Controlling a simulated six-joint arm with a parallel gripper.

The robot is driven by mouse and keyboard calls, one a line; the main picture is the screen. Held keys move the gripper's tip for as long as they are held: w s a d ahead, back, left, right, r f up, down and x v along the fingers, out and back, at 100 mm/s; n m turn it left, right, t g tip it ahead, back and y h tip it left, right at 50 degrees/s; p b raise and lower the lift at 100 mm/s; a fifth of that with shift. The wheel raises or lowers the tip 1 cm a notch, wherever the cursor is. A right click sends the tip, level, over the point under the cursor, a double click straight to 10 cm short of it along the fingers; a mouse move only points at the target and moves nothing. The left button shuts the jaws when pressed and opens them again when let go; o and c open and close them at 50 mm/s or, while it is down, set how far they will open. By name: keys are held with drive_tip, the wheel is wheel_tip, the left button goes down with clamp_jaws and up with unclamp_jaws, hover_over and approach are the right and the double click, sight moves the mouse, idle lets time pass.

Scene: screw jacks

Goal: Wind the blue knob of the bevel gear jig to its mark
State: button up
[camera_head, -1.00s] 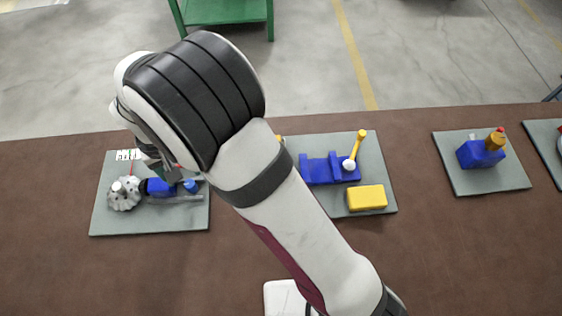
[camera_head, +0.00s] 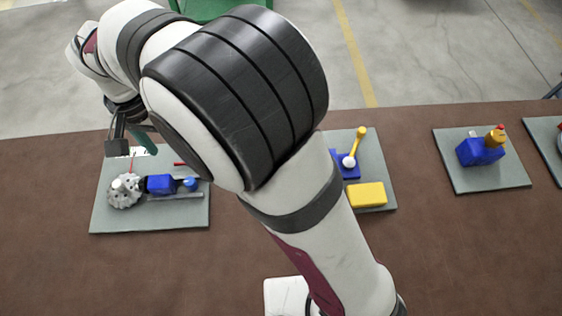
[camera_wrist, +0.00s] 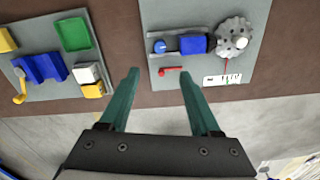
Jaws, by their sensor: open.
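The bevel gear jig stands on a grey-green board (camera_head: 110,219) at the left of the table. It has a pale toothed gear (camera_head: 125,191), a blue block (camera_head: 160,184) and a small round blue knob (camera_head: 190,184). The knob also shows in the wrist view (camera_wrist: 160,46). A white scale card (camera_wrist: 222,79) with dark marks lies by the gear, with a thin red pointer (camera_wrist: 226,67) near it. The exact reading is too small to tell. My gripper (camera_wrist: 158,84) is open and empty, above the board's far edge and apart from the knob.
A red lever-like piece (camera_wrist: 172,70) lies on the board near the knob. A board with blue and yellow parts (camera_head: 366,194) is partly hidden by my arm. Another board with a blue block (camera_head: 480,152) stands further right. Bare brown table lies between boards.

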sight(189, 180)
drive_tip(key=s+d+r, duration=0.1)
drive_tip(key=s+d, duration=0.2)
drive_tip(key=d, duration=0.4)
drive_tip(key=s+d+r+m, duration=0.1)
drive_tip(key=s+d+r, duration=0.1)
drive_tip(key=d, duration=0.5)
drive_tip(key=s+d+r+m+y, duration=0.1)
drive_tip(key=s+d+r, duration=0.1)
drive_tip(key=s+d, duration=0.2)
drive_tip(key=d, duration=0.3)
drive_tip(key=shift+r, duration=0.15)
